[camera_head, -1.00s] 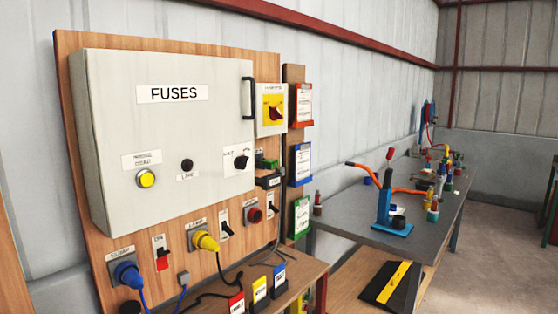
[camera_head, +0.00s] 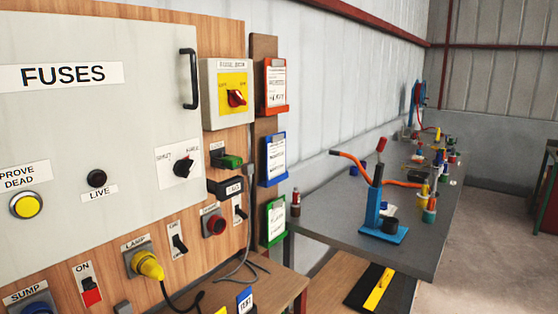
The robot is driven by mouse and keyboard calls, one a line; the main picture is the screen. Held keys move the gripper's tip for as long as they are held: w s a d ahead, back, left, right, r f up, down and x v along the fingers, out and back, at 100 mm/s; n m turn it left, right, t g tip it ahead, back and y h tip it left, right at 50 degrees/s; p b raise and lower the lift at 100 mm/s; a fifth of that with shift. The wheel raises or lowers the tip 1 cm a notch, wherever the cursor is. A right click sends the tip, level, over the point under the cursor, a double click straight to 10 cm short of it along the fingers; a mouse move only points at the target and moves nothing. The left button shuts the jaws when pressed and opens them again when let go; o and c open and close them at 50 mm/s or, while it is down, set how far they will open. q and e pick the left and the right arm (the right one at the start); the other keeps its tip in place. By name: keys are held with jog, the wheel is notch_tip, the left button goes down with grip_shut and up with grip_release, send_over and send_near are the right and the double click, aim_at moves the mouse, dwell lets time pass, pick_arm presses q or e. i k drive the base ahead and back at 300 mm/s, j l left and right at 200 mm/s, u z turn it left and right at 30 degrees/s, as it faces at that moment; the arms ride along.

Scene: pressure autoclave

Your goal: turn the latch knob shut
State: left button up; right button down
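The black latch knob (camera_head: 183,166) sits on a white label plate on the lower right of the grey FUSES door (camera_head: 95,115). Small words stand above the knob, too blurred to read surely. The knob's grip looks tilted, its upper end towards the right. The door lies flat against its cabinet, with a black bar handle (camera_head: 188,79) at its upper right. Neither of my grippers is in view.
A yellow isolator box with a red rotary handle (camera_head: 236,98) is right of the door. Switches, a yellow plug (camera_head: 147,265) and cables sit below. Document holders hang farther right. A grey bench (camera_head: 340,215) with tools runs along the wall.

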aim_at(183, 169)
jog(key=i+l+z, duration=0.15)
jog(key=i+z, duration=1.45)
jog(key=i, duration=0.15)
jog(key=i+l+u, duration=0.15)
jog(key=i, duration=0.4)
jog(key=i+u, duration=0.1)
jog(key=u, duration=0.35)
jog(key=i+l+u, duration=0.1)
jog(key=u, duration=0.35)
jog(key=i+l+u, duration=0.1)
jog(key=u, duration=0.35)
jog(key=l+u, duration=0.25)
jog(key=u, duration=0.2)
jog(key=l+u, duration=0.2)
jog(key=u, duration=0.25)
jog(key=l+u, duration=0.25)
jog(key=u, duration=0.2)
jog(key=l+u, duration=0.25)
jog(key=u, duration=0.15)
jog(key=l+u, duration=0.25)
jog(key=u, duration=0.2)
jog(key=l+u, duration=0.2)
jog(key=u, duration=0.25)
